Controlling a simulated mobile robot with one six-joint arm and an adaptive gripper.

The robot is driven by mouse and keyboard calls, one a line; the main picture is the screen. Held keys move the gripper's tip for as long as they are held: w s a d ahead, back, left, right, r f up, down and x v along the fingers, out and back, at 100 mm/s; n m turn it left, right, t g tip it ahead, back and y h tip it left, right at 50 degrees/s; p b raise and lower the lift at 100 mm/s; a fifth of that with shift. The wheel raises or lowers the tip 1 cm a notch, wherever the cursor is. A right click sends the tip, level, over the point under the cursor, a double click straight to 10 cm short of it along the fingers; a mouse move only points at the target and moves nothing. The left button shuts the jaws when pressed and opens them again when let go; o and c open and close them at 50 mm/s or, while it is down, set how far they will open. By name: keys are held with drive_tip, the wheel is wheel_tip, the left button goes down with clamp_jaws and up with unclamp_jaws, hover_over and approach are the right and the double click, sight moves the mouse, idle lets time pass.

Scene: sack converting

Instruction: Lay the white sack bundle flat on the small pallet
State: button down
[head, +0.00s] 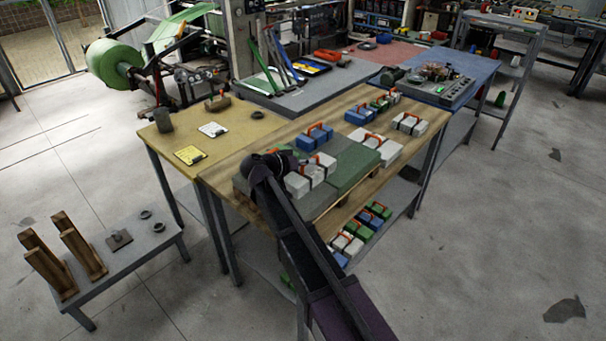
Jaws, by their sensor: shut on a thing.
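A white sack bundle (298,185) with dark bands and an orange handle is at my gripper (286,160), over the small pallet (243,187) on the wooden table. The pallet has a grey-green top and wooden parts under its edge. My gripper is shut on the white bundle; my arm hides the fingertips and part of the pallet. The bundle looks about level, and I cannot tell whether it touches the pallet top. Other white bundles (371,147) (409,124) stand further right on the table.
A blue bundle (315,136) stands just behind the pallet, and more blue and green bundles (366,112) at the back. Several coloured bundles (352,245) lie on the lower shelf. The yellow-topped table (240,125) adjoins at left. A low grey bench (150,240) stands front left.

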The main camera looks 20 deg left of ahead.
sight(303, 172)
drive_tip(key=shift+s+a, duration=0.1)
drive_tip(key=shift+a, duration=0.05)
drive_tip(key=shift+s+a, duration=0.2)
drive_tip(key=shift+s+a+f+b, duration=0.1)
drive_tip(key=shift+f+b, duration=0.4)
drive_tip(key=shift+s+a+f+b, duration=0.1)
drive_tip(key=shift+f+b, duration=0.35)
drive_tip(key=shift+f, duration=0.05)
drive_tip(key=shift+f+b, duration=0.85)
drive_tip(key=c, duration=0.7)
unclamp_jaws()
drive_tip(key=shift+f, duration=0.1)
drive_tip(key=shift+r, duration=0.2)
drive_tip(key=p+v, duration=0.4)
drive_tip(key=v, duration=0.8)
drive_tip(key=shift+f, duration=0.1)
